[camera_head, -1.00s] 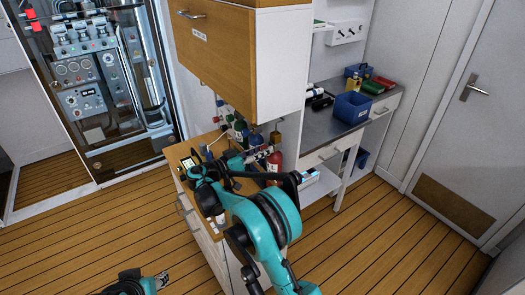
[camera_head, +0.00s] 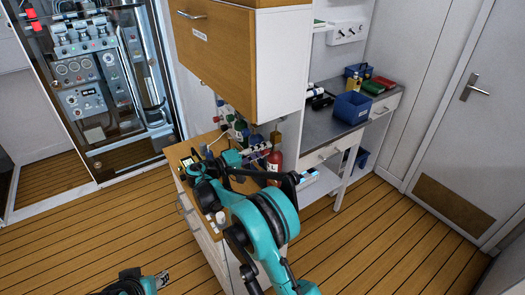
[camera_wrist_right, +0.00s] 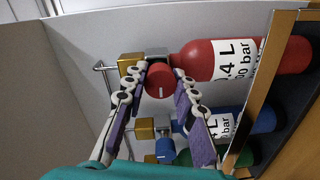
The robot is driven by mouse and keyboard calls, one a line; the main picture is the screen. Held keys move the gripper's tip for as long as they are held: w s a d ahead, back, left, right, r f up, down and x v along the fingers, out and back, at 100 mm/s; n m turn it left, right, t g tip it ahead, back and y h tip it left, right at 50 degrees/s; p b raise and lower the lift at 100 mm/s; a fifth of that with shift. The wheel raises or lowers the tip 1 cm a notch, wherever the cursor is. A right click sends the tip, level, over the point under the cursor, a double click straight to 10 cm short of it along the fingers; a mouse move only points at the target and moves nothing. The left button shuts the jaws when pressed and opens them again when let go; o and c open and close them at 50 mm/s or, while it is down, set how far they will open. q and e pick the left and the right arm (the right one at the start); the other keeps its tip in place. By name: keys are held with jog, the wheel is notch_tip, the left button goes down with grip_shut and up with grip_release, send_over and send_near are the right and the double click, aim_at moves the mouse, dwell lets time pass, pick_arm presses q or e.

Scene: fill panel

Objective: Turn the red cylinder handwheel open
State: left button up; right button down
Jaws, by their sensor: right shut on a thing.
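The red gas cylinder (camera_wrist_right: 200,60) lies across the top of the right wrist view, with a white label and a brass-coloured block at its valve. Its red handwheel (camera_wrist_right: 160,80) is round with a short white mark on its face. My right gripper (camera_wrist_right: 163,88) has its purple-padded fingers on either side of this handwheel and is shut on it. In the head view the red cylinder (camera_head: 275,162) stands beside my right gripper (camera_head: 258,155), which partly hides the valve. My left gripper (camera_head: 161,280) is at the bottom edge, away from the cylinders; its jaw opening is unclear.
A blue cylinder (camera_wrist_right: 235,121) with a blue handwheel (camera_wrist_right: 165,148) and a green cylinder (camera_wrist_right: 240,158) sit next to the red one. A wall cabinet (camera_head: 235,50) hangs above the wooden counter. Open floor (camera_head: 370,240) lies to the right.

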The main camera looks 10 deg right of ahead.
jog(key=n, duration=0.6)
jog(key=shift+f, duration=0.1)
jog(key=n, duration=0.6)
jog(key=shift+f, duration=0.1)
jog(key=n, duration=0.6)
jog(key=shift+s+n+g+h, duration=0.1)
jog(key=shift+n+g+h, duration=0.2)
jog(key=shift+g, duration=0.1)
jog(key=n, duration=0.6)
jog(key=shift+b, duration=0.35)
jog(key=c, duration=1.2)
grip_release()
